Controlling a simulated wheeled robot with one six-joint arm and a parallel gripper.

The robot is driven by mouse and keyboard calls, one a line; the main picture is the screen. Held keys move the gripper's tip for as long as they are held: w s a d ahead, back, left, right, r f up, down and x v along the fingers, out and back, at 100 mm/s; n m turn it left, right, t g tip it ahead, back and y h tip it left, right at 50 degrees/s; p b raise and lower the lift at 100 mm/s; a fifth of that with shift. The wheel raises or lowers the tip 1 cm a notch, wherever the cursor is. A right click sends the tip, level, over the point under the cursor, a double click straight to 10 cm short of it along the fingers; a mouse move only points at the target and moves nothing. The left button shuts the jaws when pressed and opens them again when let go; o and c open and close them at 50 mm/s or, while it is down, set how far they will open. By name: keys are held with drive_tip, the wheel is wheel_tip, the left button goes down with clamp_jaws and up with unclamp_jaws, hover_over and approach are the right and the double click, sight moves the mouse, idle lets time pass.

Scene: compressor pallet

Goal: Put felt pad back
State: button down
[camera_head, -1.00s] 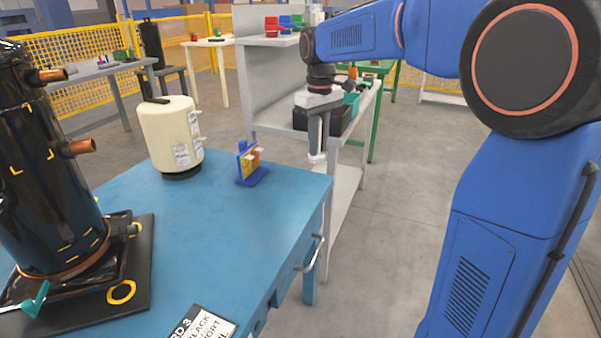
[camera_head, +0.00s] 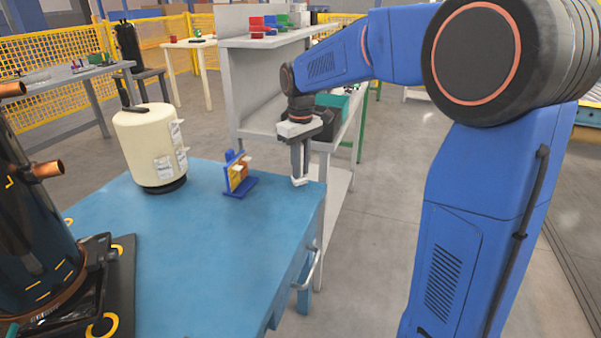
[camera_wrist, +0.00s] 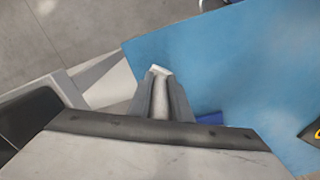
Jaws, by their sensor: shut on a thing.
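My gripper (camera_head: 299,178) points down at the right rear edge of the blue table, to the right of a small blue stand. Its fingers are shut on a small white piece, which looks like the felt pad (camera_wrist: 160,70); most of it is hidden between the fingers. In the wrist view my gripper (camera_wrist: 160,80) shows the pad's pale end out past the fingertips. The blue stand (camera_head: 240,186) holds yellow and orange pieces with pale tabs; its blue base also peeks out in the wrist view (camera_wrist: 210,118).
A cream compressor (camera_head: 148,150) stands left of the stand on the blue table (camera_head: 200,255). A dark compressor with copper stubs (camera_head: 30,225) stands on a black pallet (camera_head: 122,270) at the left. A grey shelf bench (camera_head: 262,125) is behind my gripper. The table's middle is clear.

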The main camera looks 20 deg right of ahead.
wheel_tip(320, 180, down, 2)
drive_tip(key=shift+f, duration=0.1)
drive_tip(key=c, duration=1.6)
unclamp_jaws()
drive_tip(key=shift+c, duration=0.2)
